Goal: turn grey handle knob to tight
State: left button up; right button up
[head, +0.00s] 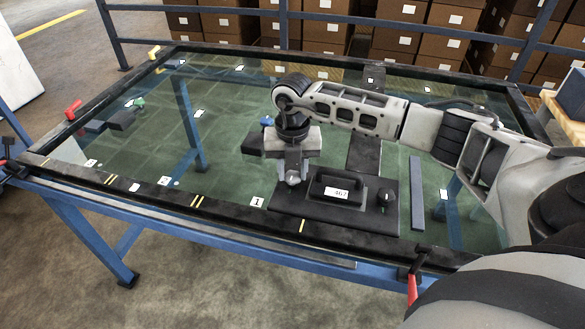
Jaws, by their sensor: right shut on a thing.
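A black plate (340,218) lies on the near side of the glass-topped table, with a raised handle bar and a white label (342,194). A dark round knob (387,196) with a small green mark stands at the plate's right end. My right gripper (293,177) points down over the plate's left end, left of the handle bar. It is shut on a small grey piece there, which looks like the grey handle knob; the fingers hide most of it, so its turn position cannot be read. My left gripper is out of view.
A red clamp handle (73,109) is at the left edge, another red handle (412,289) at the near right. A blue rail (400,32) and stacked boxes (395,38) stand behind. The glass left of my gripper is mostly clear.

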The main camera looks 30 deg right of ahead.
aim_at(292, 175)
jog(key=o, duration=1)
jog(key=shift+r, duration=0.1)
notch_tip(292, 175, up, 16)
jog(key=b, duration=0.1)
